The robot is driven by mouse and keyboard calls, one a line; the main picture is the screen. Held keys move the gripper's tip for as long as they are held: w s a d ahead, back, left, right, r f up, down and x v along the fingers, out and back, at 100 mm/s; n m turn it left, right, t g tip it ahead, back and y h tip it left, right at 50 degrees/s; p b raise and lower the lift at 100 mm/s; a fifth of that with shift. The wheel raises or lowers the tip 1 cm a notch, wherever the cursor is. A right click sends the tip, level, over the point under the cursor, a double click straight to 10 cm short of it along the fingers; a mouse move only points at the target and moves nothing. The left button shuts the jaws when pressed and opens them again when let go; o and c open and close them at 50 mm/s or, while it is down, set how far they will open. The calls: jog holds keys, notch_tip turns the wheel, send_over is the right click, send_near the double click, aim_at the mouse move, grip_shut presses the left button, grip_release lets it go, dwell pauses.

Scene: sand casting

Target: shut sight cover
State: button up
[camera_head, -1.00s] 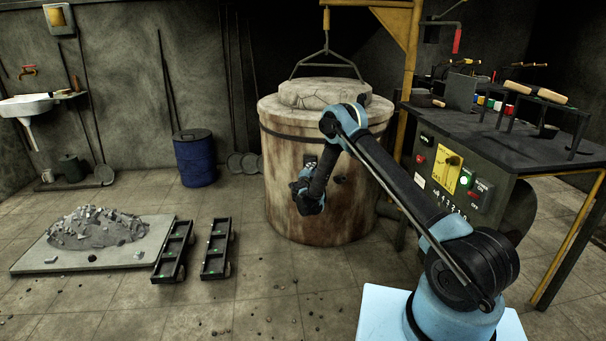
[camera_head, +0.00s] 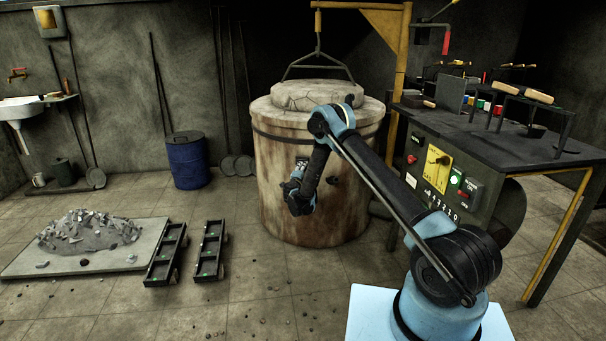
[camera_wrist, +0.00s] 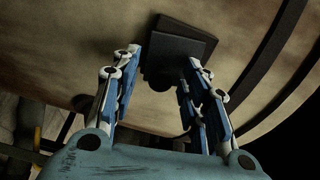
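The sight cover appears to be the black plate (camera_wrist: 190,38) on the curved, rusty furnace wall in the wrist view. A smaller dark block (camera_wrist: 163,75) sits at its near side, between my finger tips. My gripper (camera_wrist: 163,62) is open, one blue finger on each side of the block. I cannot tell whether the fingers touch it. In the head view my gripper (camera_head: 296,196) is at the front of the furnace (camera_head: 275,215), low on its side. A small dark piece (camera_head: 332,180) shows on the wall right of my forearm. Whether the cover is open is unclear.
A control bench (camera_head: 475,135) with switches stands close on the right. A yellow hoist post (camera_head: 397,80) rises behind the furnace. A blue drum (camera_head: 188,162), black moulds (camera_head: 165,258) and a scrap heap (camera_head: 88,230) are on the left. Floor in front is mostly clear.

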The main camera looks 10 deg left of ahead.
jog(key=s, duration=1.2)
